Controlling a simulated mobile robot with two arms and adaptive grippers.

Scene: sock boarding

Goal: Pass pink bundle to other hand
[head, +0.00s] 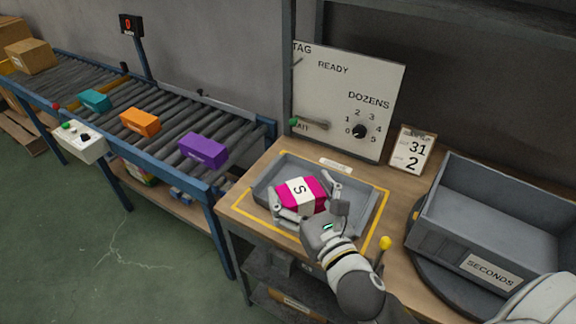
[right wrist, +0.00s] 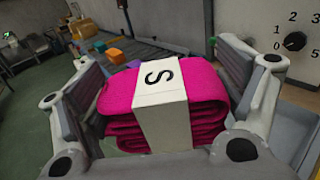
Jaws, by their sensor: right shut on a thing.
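The pink bundle (head: 301,195) is a folded stack with a white band marked "S". In the head view it is at the grey tray (head: 266,191) on the wooden bench. My right gripper (head: 307,198) is shut on it, with one finger on each side. In the right wrist view the bundle (right wrist: 165,103) fills the space between the fingers of the right gripper (right wrist: 163,110), its folded layers facing the camera. I cannot tell whether the bundle touches the tray floor. My left gripper is in neither view.
A roller conveyor (head: 165,118) at left carries teal (head: 94,100), orange (head: 140,122) and purple (head: 203,150) bundles. A grey bin (head: 440,215) labelled "SECONDS" stands right of the tray. A dial panel (head: 347,95) and a calendar card (head: 412,152) stand behind. A yellow-knobbed lever (head: 384,243) is near my right wrist.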

